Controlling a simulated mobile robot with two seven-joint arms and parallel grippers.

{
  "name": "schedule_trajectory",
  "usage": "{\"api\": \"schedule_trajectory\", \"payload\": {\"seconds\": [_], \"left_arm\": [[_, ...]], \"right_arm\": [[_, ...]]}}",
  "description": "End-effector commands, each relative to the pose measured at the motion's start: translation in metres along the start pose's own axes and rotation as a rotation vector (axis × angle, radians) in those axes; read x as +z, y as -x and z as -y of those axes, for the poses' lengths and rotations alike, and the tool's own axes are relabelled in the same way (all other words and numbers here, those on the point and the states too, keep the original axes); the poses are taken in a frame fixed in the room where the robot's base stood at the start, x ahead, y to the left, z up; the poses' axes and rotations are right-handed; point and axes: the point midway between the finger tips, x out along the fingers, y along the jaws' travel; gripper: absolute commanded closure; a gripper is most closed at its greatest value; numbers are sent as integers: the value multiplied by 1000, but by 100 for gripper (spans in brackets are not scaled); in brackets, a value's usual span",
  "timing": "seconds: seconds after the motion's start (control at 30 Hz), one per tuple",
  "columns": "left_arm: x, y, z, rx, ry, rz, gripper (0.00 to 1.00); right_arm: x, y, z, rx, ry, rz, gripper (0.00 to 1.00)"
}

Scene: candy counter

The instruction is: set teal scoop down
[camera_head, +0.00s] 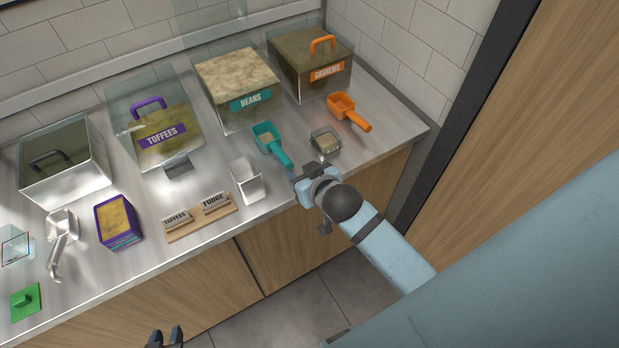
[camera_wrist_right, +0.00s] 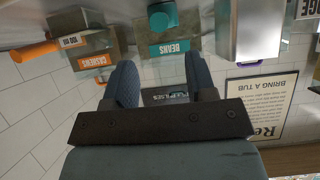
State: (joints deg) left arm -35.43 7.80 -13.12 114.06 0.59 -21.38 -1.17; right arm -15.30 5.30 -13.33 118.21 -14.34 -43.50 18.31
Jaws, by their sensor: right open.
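The teal scoop (camera_head: 268,138) lies on the steel counter in front of the beans bin, its handle pointing toward the front edge. My right gripper (camera_head: 297,178) is at the counter's front edge, just beyond the handle's end, open and empty. In the right wrist view the two fingers of my right gripper (camera_wrist_right: 163,80) are spread with nothing held between them.
A small measuring cup (camera_head: 325,142) and the orange scoop (camera_head: 348,110) lie right of the teal scoop. The beans bin (camera_head: 238,88) and cashews bin (camera_head: 310,65) stand behind.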

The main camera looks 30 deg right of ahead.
Motion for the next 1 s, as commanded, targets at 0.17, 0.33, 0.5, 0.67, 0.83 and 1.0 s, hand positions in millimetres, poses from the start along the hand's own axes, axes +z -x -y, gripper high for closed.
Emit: {"api": "schedule_trajectory", "payload": {"seconds": [0.17, 0.33, 0.5, 0.67, 0.83, 1.0], "left_arm": [[2, -1, -1, 2, 0, 1, 66], [2, -2, -2, 3, 0, 0, 66], [1, -2, -1, 3, -1, -2, 66], [0, -2, -1, 3, -1, -2, 66], [0, -2, -1, 3, -2, -3, 66], [-5, 2, 0, 1, -2, -2, 66]], "right_arm": [[0, 25, 0, 0, 1, -1, 49], [34, 34, 6, -42, 30, 26, 49], [129, 54, 19, -160, 94, 66, 49], [177, 72, 24, -209, 116, 68, 49], [181, 74, 24, -214, 118, 65, 49], [175, 77, 24, -212, 118, 65, 49]]}}
